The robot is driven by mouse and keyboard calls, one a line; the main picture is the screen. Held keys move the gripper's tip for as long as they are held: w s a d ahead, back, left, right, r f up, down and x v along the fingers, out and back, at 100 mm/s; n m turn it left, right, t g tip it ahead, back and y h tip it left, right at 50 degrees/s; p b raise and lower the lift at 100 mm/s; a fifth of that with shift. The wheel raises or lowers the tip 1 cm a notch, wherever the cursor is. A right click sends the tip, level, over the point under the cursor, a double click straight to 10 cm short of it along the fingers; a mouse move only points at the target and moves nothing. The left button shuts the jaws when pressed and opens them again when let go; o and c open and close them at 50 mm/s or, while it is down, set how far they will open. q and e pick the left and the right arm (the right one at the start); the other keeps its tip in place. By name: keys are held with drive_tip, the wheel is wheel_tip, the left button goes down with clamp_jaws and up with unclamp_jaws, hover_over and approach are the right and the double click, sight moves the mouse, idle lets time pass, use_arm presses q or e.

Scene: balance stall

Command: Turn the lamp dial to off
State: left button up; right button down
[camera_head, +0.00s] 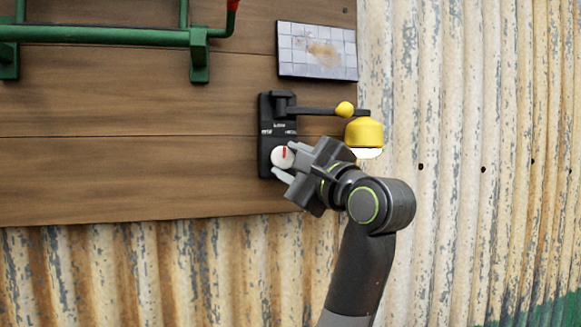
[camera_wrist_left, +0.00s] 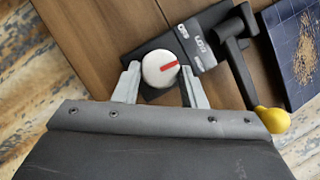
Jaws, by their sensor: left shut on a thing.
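The lamp dial (camera_head: 279,159) is a round white knob with a red mark, on a dark plate (camera_head: 265,108) on the wooden boards. In the head view the red mark points roughly up, towards small white labels too blurred to read surely. The yellow lamp (camera_head: 364,132) glows pale underneath. My right gripper is not in view.
A tiled panel (camera_head: 290,48) is above. A green metal frame (camera_head: 120,36) is at upper left. The boards left of the plate are clear.

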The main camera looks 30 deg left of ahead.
use_arm(q)
drive_tip(key=n, duration=0.1)
drive_tip(key=n+g, duration=0.1)
drive_tip(key=n, duration=0.1)
drive_tip(key=shift+r+h, duration=0.25)
drive_tip(key=shift+h, duration=0.05)
drive_tip(key=n+h, duration=0.1)
drive_tip(key=n, duration=0.2)
drive_tip(key=shift+r+n+g+p, duration=0.15)
drive_tip(key=shift+n+g+p, duration=0.25)
drive_tip(key=n+h, duration=0.1)
drive_tip(key=n, duration=0.2)
drive_tip(key=shift+r+h+p, duration=0.15)
drive_tip(key=shift+h+p, duration=0.15)
drive_tip(key=shift+p, duration=0.1)
drive_tip(key=shift+n+h+p, duration=0.3)
drive_tip(key=shift+n+h, duration=0.2)
drive_tip(key=shift+n, duration=0.6)
drive_tip(key=o, duration=1)
